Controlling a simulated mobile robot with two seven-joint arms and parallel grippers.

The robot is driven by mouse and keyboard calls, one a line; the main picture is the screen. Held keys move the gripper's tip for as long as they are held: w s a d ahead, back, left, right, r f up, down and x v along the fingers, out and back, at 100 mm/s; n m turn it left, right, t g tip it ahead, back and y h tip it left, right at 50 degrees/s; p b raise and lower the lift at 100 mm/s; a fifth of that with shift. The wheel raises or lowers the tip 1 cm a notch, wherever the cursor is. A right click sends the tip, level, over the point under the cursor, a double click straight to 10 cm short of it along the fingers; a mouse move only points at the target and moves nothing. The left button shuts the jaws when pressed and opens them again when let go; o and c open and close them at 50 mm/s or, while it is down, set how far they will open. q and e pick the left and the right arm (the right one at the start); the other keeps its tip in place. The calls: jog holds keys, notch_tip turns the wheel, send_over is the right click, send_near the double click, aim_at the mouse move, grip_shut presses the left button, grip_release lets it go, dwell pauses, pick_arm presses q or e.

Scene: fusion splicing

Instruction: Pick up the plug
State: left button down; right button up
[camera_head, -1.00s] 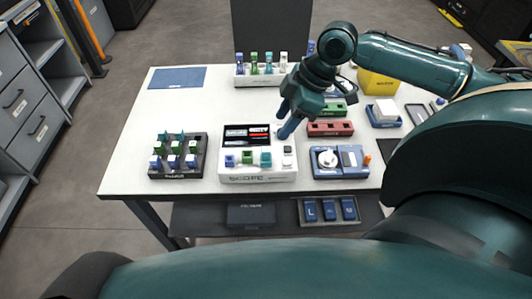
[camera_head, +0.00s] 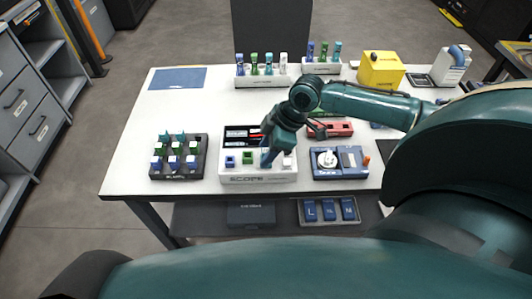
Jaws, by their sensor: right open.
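The white scope box (camera_head: 258,179) stands at the table's front middle. A blue plug (camera_head: 230,161) and a green plug (camera_head: 248,158) sit in its front row. My right gripper (camera_head: 267,157) is open and points down over the right part of this row. It covers the place of the teal plug, and I cannot tell whether its fingers touch anything. A black tray (camera_head: 180,177) to the left holds several small plugs in teal, green, blue and white. The frames do not show which plug is meant. My left gripper is not in view.
A blue device with a white dial (camera_head: 327,159) stands right of the scope box. A red block (camera_head: 338,129) lies behind it. White racks of coloured pieces (camera_head: 261,80) and a yellow box (camera_head: 381,68) stand at the back. The table's left middle is clear.

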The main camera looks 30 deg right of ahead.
aim_at(266, 150)
jog(key=shift+w+a+f, duration=0.1)
jog(key=shift+a+f, duration=0.05)
jog(key=shift+f, duration=0.2)
jog(key=shift+c, duration=0.2)
jog(key=c, duration=0.9)
jog(key=shift+r, duration=0.15)
notch_tip(266, 150, up, 10)
jog(key=shift+f, duration=0.1)
